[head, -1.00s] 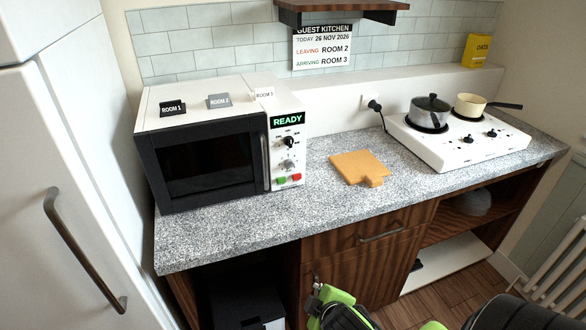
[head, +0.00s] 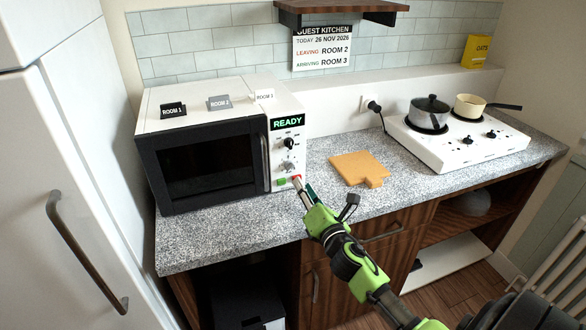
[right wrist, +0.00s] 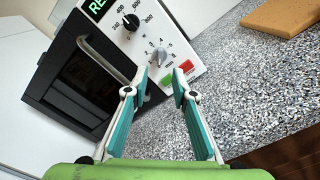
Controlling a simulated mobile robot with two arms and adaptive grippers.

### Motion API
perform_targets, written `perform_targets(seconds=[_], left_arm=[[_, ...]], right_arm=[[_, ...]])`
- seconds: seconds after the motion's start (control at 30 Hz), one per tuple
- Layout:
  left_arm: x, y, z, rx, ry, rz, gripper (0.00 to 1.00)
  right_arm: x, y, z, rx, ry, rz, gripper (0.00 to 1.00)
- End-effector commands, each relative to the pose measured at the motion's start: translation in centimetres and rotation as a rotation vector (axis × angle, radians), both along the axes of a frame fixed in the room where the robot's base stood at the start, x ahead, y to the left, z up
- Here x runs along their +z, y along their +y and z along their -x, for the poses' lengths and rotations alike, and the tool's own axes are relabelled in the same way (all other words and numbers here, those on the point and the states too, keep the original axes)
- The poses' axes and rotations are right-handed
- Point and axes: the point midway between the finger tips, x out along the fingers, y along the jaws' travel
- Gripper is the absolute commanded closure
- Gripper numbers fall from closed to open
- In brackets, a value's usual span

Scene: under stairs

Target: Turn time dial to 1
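The time dial (head: 288,168) is the lower, grey knob on the white control panel of the microwave (head: 205,150). In the right wrist view the dial (right wrist: 160,57) has small numbers around it; I cannot tell which one it points to. The upper dial (right wrist: 131,22) is black, with numbers such as 400 and 600. My right gripper (head: 303,188) is just in front of and below the panel, near the buttons. In the right wrist view its fingers (right wrist: 161,80) are apart with nothing between them, short of the time dial. My left gripper is not in view.
A green button (right wrist: 167,81) and a red button (right wrist: 186,66) sit below the dial. The microwave door handle (right wrist: 104,59) is left of the panel. A cutting board (head: 358,168) lies on the counter to the right. The microwave display (head: 287,122) reads READY.

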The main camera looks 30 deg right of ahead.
Motion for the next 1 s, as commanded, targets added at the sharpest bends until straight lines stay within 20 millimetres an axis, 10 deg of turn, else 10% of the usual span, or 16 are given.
perform_targets(seconds=[0.5, 1.0], left_arm=[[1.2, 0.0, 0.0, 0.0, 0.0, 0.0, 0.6], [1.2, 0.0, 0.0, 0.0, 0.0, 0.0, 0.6]], right_arm=[[0.0, -2.0, -8.1, -0.003, 0.0, -0.004, 0.76], [0.0, -2.2, -9.3, -0.001, 0.001, -0.003, 0.76]])
